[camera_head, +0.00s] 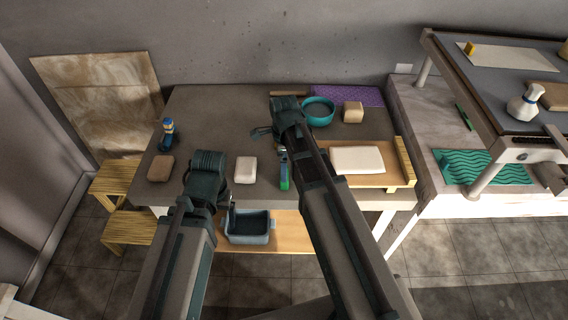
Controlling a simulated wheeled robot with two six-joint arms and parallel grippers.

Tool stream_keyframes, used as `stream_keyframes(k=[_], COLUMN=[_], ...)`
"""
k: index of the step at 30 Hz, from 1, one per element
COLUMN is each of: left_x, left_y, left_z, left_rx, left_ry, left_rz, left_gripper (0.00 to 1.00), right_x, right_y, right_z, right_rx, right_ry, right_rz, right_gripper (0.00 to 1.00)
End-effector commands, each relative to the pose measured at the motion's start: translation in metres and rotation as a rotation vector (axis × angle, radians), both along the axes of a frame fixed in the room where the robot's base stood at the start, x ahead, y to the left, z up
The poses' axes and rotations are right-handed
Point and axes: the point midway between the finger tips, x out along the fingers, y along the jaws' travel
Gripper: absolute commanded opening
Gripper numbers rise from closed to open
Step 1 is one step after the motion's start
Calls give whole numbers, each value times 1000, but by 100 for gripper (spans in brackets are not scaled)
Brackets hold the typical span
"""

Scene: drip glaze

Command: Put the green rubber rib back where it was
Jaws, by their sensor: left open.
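A thin dark green strip (463,117), which looks like the green rubber rib, lies on the pale bench at the right, left of the raised grey table. A small green and blue piece (284,183) shows on the work table beside my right forearm; I cannot tell what it is. My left gripper (222,207) is at the table's front edge, open, above the blue-grey bin and partly hidden by its arm. My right gripper (268,134) is over the middle of the table, mostly hidden by its own arm. Both grippers are far from the strip.
The work table holds a teal bowl (318,108), a tan block (353,112), a purple mat (352,95), a white slab (357,160) on a board, a pale block (245,170), a brown block (161,168) and a blue bottle (167,132). A teal wavy mat (483,167) lies right.

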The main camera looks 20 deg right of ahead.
Motion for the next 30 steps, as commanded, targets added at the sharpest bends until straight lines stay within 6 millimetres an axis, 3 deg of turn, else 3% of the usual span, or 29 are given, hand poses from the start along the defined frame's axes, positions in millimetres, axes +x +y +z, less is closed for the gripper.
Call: stream_keyframes(k=[1, 13, 18, 30], left_x=[0, 0, 0, 0], left_y=[0, 0, 0, 0], left_z=[17, 75, 83, 81], left_rx=[0, 0, 0, 0], left_ry=[0, 0, 0, 0], left_rz=[0, 0, 0, 0], left_gripper=[85, 85, 85, 85], right_x=[0, 0, 0, 0], right_y=[0, 0, 0, 0], right_z=[17, 75, 83, 81], right_rx=[0, 0, 0, 0], right_ry=[0, 0, 0, 0], right_rz=[0, 0, 0, 0], right_gripper=[100, 100, 100, 100])
